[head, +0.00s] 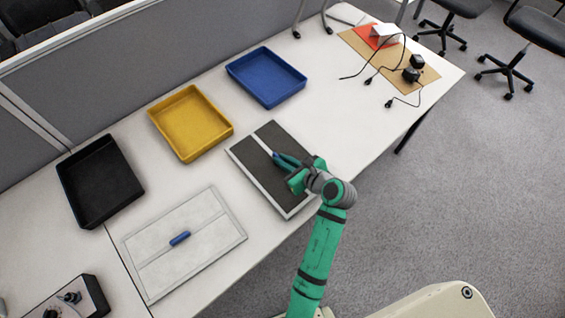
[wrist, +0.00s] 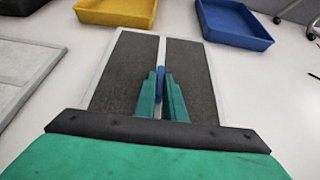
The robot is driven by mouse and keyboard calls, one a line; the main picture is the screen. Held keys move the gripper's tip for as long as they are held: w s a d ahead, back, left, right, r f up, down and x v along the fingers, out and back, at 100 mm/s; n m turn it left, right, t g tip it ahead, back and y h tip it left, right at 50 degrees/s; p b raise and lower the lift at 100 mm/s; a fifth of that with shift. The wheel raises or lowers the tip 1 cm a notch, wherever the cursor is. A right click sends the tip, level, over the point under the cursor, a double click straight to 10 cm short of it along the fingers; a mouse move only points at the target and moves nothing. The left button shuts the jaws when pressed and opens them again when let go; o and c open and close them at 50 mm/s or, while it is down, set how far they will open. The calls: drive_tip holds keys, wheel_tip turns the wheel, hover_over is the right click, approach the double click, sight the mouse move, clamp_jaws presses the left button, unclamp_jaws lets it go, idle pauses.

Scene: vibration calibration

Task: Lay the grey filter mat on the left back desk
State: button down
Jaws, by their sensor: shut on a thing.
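The dark grey filter mat (head: 294,143) has a pale frame, a pale strip down its middle and a blue handle. It lies flat at or just above the white desk (head: 345,115); I cannot tell if it touches. My gripper (head: 281,159) is over its middle, shut on the blue handle (wrist: 160,78). In the wrist view the mat (wrist: 190,75) extends beyond both fingers (wrist: 160,98), and my wrist hides its near end. A second desk (head: 35,225) adjoins at the left, across a seam.
A light grey panel with a blue handle (head: 205,255) lies left of the mat. Black (head: 72,180), yellow (head: 190,157) and blue (head: 268,100) trays stand behind. A dark box (head: 95,295) is at lower left. Cabled devices (head: 412,74) lie on a brown board at far right.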

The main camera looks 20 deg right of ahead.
drive_tip(key=shift+f, duration=0.65)
drive_tip(key=shift+a+f, duration=0.15)
drive_tip(key=shift+f, duration=0.1)
drive_tip(key=shift+a+f, duration=0.1)
drive_tip(key=c, duration=1.8)
unclamp_jaws()
drive_tip(key=shift+c, duration=0.2)
drive_tip(key=shift+s+d+r, duration=0.2)
drive_tip(key=shift+r, duration=0.1)
drive_tip(key=v, duration=1.1)
drive_tip(key=shift+s, duration=0.3)
